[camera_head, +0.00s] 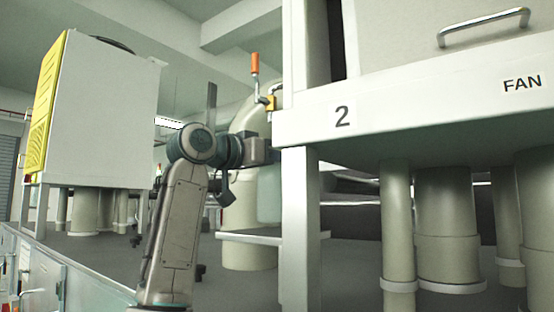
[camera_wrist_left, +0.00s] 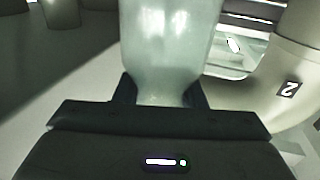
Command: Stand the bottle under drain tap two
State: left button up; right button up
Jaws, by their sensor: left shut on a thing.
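The pale translucent bottle (camera_head: 270,196) is partly hidden behind a white frame leg in the head view. A tap with an orange handle (camera_head: 255,64) and a yellow part is above the gripper. A small shelf (camera_head: 250,237) lies below the bottle; I cannot tell whether they touch. My right gripper is out of view.
A white frame marked 2 (camera_head: 343,116) and FAN stands close on the right, with its leg (camera_head: 299,230) beside the gripper. Thick cream pipes (camera_head: 447,215) stand under it. A grey-and-yellow cabinet (camera_head: 100,110) is at left. A label 2 (camera_wrist_left: 289,89) shows on a curved pipe.

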pick_arm(q)
jog(key=shift+w+d+f, duration=0.1)
jog(key=shift+w+f, duration=0.05)
jog(key=shift+f, duration=0.6)
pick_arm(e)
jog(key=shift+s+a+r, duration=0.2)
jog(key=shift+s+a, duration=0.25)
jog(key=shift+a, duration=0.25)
pick_arm(q)
jog(key=shift+a+r, duration=0.1)
jog(key=shift+a, duration=0.1)
jog(key=shift+s, duration=0.2)
jog(key=o, duration=0.8)
jog(key=shift+d+f, duration=0.1)
jog(key=shift+f, duration=0.1)
jog(key=o, duration=0.4)
jog(key=shift+w, duration=0.15)
jog(key=shift+o, duration=0.2)
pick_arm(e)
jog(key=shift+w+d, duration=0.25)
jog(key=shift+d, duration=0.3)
